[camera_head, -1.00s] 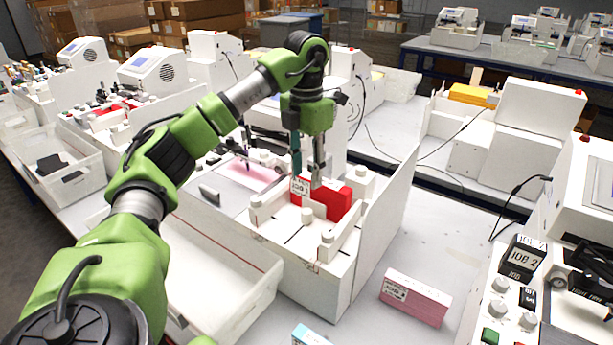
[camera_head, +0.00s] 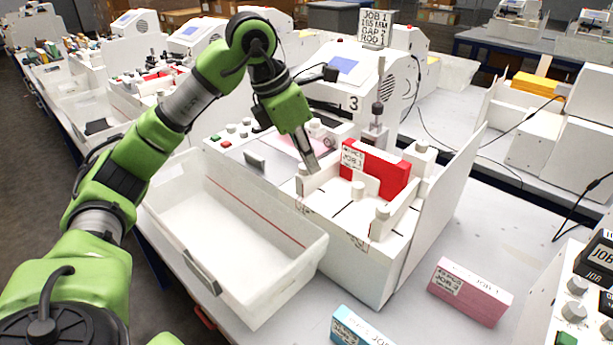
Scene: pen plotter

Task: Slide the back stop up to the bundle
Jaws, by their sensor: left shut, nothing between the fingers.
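The red bundle (camera_head: 386,177) stands upright in the feed bed of the white machine, with a white printed label (camera_head: 352,158) at its left end. White guide pieces with round knobs stand around it: one on the left (camera_head: 322,174), one at the right front (camera_head: 396,214). A small white post (camera_head: 358,190) stands before the bundle's face. I cannot tell for sure which piece is the back stop. My left gripper (camera_head: 314,169) is shut and empty, pointing down beside the left guide, apart from the bundle. Whether it touches the guide is unclear. My right gripper is out of view.
An open white bin (camera_head: 240,215) stands at the machine's left front. A tall white side panel (camera_head: 445,195) rises on its right. A pink box (camera_head: 470,290) and a blue box (camera_head: 358,328) lie on the table. A job sign (camera_head: 376,28) stands behind.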

